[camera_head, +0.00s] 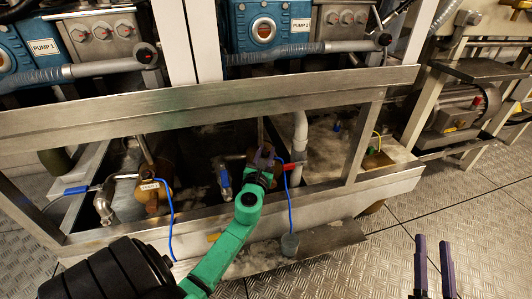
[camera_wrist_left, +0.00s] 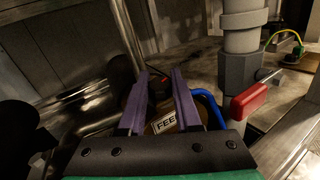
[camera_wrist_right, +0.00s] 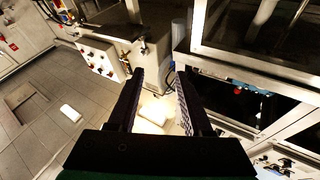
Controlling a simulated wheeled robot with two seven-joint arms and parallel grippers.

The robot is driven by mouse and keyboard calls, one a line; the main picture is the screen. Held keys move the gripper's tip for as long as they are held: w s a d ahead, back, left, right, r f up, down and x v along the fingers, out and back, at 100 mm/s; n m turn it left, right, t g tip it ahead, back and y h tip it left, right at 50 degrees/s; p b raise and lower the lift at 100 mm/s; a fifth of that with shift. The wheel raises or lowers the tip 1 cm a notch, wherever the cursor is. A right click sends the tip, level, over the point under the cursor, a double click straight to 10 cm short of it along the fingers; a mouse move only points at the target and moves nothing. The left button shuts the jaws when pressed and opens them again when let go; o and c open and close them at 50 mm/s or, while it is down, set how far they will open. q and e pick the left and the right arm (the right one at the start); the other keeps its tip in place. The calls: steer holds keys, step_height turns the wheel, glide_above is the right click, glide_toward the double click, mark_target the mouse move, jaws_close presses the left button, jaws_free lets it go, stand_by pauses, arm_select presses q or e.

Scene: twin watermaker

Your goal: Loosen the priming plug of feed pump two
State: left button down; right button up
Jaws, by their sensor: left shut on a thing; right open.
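Feed pump two is a brown pump (camera_head: 252,157), partly hidden behind my left gripper (camera_head: 265,158) in the head view. In the left wrist view its label (camera_wrist_left: 164,125), reading "FEE…", shows between the fingers. My left gripper (camera_wrist_left: 160,74) is shut on a small dark plug (camera_wrist_left: 158,88) with a reddish patch at the top of this pump. The fingers hide much of the plug, so I cannot tell how far it is turned. My right gripper (camera_head: 433,240) is open and empty above the metal floor, away from the pumps.
Another brown pump (camera_head: 151,194) with a label stands to the left. A steel frame rail (camera_head: 200,108) crosses above the bay. A red-handled valve (camera_wrist_left: 250,100) on a grey pipe (camera_wrist_left: 240,60) stands close right of my left gripper. A blue hose (camera_head: 290,210) hangs nearby.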

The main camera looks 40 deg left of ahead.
arm_select(q)
steer(key=n+g+y, duration=0.1)
steer(key=n+y, duration=0.1)
steer(key=shift+n+g+y, duration=0.3)
steer(key=shift+y, duration=0.1)
steer(key=shift+n+g+y, duration=1.2)
steer(key=shift+n+y, duration=0.2)
steer(key=shift+n, duration=0.2)
arm_select(e)
steer(key=shift+w+d+r+t, duration=0.1)
steer(key=shift+r+t, duration=0.25)
steer(key=shift+r, duration=0.55)
steer(key=shift+w+d+r+t, duration=0.15)
steer(key=shift+r+t, duration=0.15)
steer(key=shift+r, duration=0.65)
steer(key=shift+w+d+r+t, duration=0.1)
steer(key=shift+r+t, duration=0.25)
steer(key=shift+r, duration=0.55)
arm_select(q)
steer(key=c, duration=0.6)
jaws_free()
arm_select(e)
steer(key=shift+s, duration=0.1)
steer(key=shift+a+f, duration=0.1)
steer(key=shift+f, duration=0.05)
